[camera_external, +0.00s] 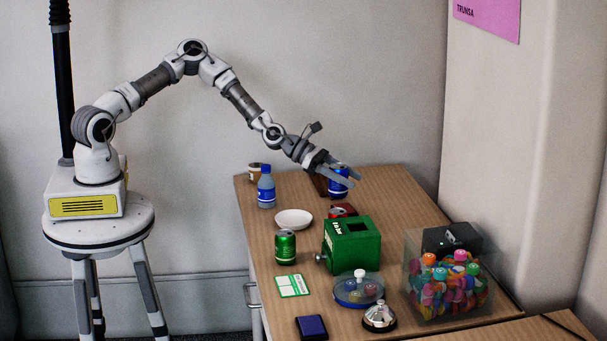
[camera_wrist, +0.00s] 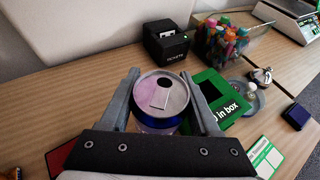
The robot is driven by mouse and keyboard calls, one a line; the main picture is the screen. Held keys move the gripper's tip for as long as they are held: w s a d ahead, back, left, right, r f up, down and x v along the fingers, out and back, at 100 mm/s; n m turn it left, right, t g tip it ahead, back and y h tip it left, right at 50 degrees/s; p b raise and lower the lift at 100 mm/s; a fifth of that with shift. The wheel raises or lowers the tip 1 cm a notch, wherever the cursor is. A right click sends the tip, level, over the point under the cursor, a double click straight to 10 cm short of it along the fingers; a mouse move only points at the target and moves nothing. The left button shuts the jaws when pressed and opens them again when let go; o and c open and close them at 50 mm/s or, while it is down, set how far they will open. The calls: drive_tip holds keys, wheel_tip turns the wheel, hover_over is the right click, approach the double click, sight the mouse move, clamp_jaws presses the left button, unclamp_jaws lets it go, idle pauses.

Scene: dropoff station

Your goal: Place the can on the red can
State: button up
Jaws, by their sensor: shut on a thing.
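My gripper (camera_external: 345,178) is shut on a blue can (camera_external: 340,184) near the back of the wooden table. In the wrist view the same can (camera_wrist: 162,100) stands upright between my two fingers, its silver lid facing the camera. I cannot tell whether its base is clear of the table. A red can (camera_external: 343,210) shows just in front of the blue can in the external view, partly hidden behind the green box. I cannot make out the red can in the wrist view.
The green box (camera_external: 352,248) stands close by. A white bowl (camera_external: 294,219), blue bottle (camera_external: 266,190) and green can (camera_external: 285,247) are to the left. A clear bin of colourful items (camera_external: 445,293), a bell (camera_external: 380,317) and a black printer (camera_wrist: 166,42) are also there. The table's back right is bare.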

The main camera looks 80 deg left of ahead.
drive_tip(key=shift+w+a+f, duration=0.15)
drive_tip(key=shift+f, duration=1.95)
drive_tip(key=shift+f+b, duration=0.2)
drive_tip(key=shift+b, duration=0.15)
drive_tip(key=o, duration=1.3)
drive_tip(key=shift+r, duration=0.1)
